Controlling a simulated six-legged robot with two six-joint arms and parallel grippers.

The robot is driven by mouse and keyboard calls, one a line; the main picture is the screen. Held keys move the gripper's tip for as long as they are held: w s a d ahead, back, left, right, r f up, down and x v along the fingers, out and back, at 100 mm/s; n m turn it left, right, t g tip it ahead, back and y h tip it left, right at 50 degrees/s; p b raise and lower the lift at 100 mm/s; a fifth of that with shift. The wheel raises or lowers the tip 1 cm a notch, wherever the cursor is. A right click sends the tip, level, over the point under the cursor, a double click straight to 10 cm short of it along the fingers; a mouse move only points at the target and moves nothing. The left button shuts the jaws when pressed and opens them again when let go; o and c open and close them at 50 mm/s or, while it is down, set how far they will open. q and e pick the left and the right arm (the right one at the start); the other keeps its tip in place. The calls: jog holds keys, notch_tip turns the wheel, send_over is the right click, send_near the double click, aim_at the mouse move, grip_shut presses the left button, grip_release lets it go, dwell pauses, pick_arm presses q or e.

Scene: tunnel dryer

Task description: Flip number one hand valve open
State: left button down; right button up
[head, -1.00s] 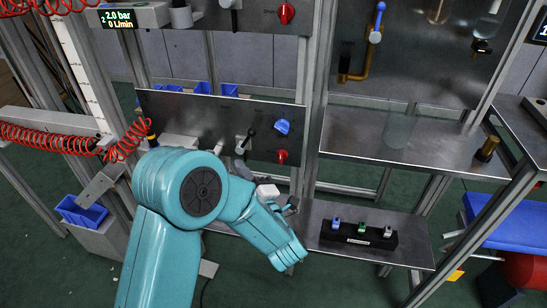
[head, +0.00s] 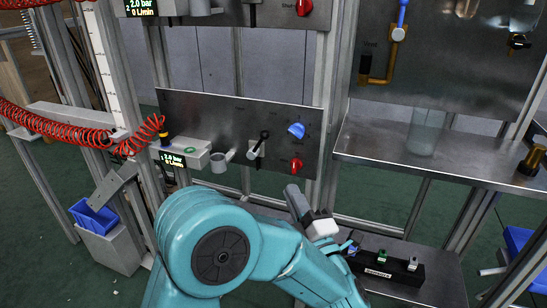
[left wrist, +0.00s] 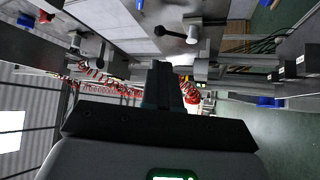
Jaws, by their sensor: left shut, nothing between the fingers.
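A lower metal panel (head: 225,115) carries a lever valve (head: 256,150) with a black ball knob tilted up and to the right. A blue knob (head: 296,130) and a red knob (head: 296,165) sit to its right. I cannot read a number one label on any of them. My left gripper (head: 292,190) is shut and empty, below and slightly right of the lever, apart from the panel. In the left wrist view the shut fingers (left wrist: 161,75) point towards the panel, and the black lever (left wrist: 172,31) shows beyond their tips. My right gripper is not in view.
A small display (head: 173,160) and a grey cup holder (head: 220,160) are left of the lever. A red coiled hose (head: 75,130) hangs at left. A black block with small switches (head: 385,268) sits on a shelf lower right. A blue-handled valve (head: 402,15) is upper right.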

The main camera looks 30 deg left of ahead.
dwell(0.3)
pick_arm(q)
send_near(266, 138)
jog(key=x, duration=0.7)
jog(key=shift+f, duration=0.1)
jog(key=shift+b, duration=0.3)
